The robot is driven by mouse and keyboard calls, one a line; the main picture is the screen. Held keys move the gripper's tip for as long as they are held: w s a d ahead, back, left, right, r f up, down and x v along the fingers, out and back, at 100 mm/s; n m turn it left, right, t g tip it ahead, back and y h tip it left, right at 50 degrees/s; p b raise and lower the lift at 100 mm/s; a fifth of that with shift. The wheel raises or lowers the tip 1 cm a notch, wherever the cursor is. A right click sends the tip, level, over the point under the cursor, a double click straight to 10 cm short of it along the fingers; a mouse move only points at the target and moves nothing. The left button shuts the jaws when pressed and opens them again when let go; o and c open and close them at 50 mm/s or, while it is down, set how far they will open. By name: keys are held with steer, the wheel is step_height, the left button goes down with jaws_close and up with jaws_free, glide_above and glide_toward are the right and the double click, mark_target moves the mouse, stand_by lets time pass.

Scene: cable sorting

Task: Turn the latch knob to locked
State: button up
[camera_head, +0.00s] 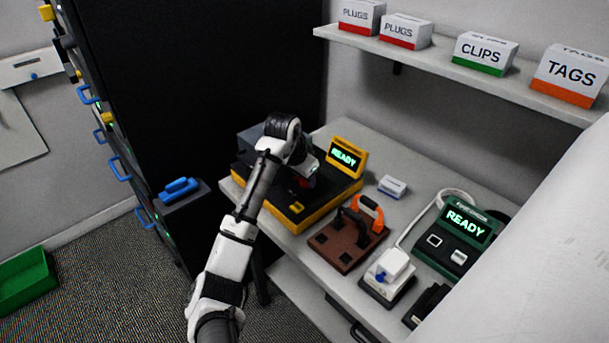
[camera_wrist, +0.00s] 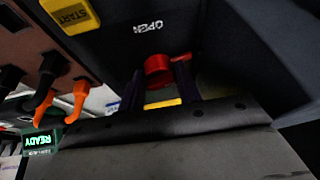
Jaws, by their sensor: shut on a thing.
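The latch knob (camera_wrist: 158,64) is red and sits on a dark panel, below an upside-down white OPEN label (camera_wrist: 147,27) in the wrist view. My gripper (camera_wrist: 159,78) has one dark finger on each side of the knob and is shut on it. In the head view my gripper (camera_head: 304,176) reaches down over the black and yellow machine (camera_head: 336,194), which has a green READY screen (camera_head: 344,156). My wrist hides most of the knob there. I cannot read a locked mark in either view.
A yellow START button (camera_wrist: 70,14) lies near the knob's panel. A brown block with black and orange handles (camera_head: 343,241) stands right of the machine. A white plug unit (camera_head: 391,270) and a green READY device (camera_head: 459,235) stand further right. A dark cabinet (camera_head: 200,90) rises behind left.

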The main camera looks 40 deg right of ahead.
steer(key=shift+s+f, duration=0.1)
steer(key=shift+s, duration=0.05)
steer(key=o, duration=0.7)
steer(key=shift+c, duration=0.2)
steer(key=shift+a+r, duration=0.15)
steer(key=shift+r, duration=0.3)
steer(key=b+v, duration=0.2)
steer(key=v, duration=1.1)
steer(key=shift+b, duration=0.35)
steer(key=shift+o, duration=0.5)
steer(key=shift+s, duration=0.1)
